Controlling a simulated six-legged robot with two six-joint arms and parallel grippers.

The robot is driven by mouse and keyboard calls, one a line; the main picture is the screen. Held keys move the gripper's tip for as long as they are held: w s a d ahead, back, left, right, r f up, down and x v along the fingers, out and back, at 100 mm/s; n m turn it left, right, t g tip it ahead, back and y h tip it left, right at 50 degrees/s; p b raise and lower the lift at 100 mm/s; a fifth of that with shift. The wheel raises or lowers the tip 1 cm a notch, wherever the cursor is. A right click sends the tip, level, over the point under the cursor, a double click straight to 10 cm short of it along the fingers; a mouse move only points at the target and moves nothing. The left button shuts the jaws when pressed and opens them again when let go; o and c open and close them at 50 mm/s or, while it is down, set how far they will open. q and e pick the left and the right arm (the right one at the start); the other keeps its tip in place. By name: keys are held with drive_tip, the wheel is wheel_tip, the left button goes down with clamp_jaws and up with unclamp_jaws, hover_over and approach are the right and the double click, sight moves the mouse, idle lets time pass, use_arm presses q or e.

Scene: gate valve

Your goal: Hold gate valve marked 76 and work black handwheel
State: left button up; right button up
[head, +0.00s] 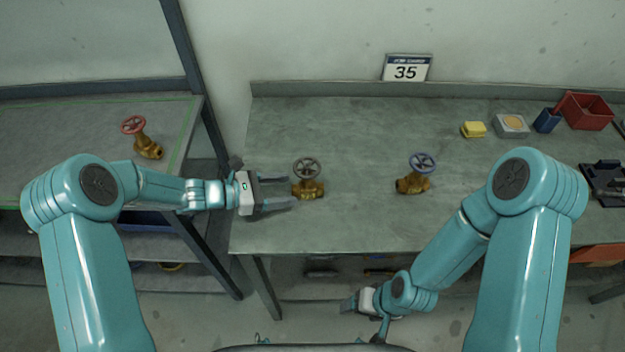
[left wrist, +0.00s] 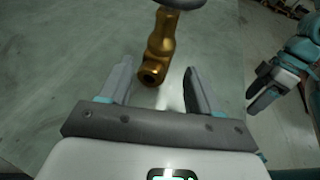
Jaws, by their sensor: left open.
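A brass gate valve (head: 308,189) with a dark, blackish handwheel (head: 306,168) stands on the workbench. No number 76 can be read on it. My left gripper (head: 287,191) is open just left of this valve, its fingers pointing at the body. In the left wrist view the brass body (left wrist: 159,50) lies ahead of the spread fingers (left wrist: 157,82), one pipe end facing me; the handwheel (left wrist: 185,3) is cut off at the top. My right gripper (head: 350,303) is low, in front of the bench edge; its fingers are too small to judge.
A blue-wheeled valve (head: 413,182) stands further right on the bench (head: 360,225). A red-wheeled valve (head: 148,148) is on the left shelf. A sign reading 35 (head: 406,69) stands at the back. A yellow block (head: 473,130) and red bin (head: 584,112) are at the right.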

sight(298, 189)
use_arm(q)
drive_tip(key=b+x, duration=0.2)
drive_tip(key=x, duration=0.2)
drive_tip(key=shift+w+d+f, duration=0.1)
drive_tip(key=shift+d+f, duration=0.15)
drive_tip(key=shift+d, duration=0.05)
drive_tip(key=shift+w+d+b, duration=0.25)
drive_tip(key=shift+d+b, duration=0.1)
drive_tip(key=shift+d, duration=0.1)
drive_tip(key=shift+s, duration=0.1)
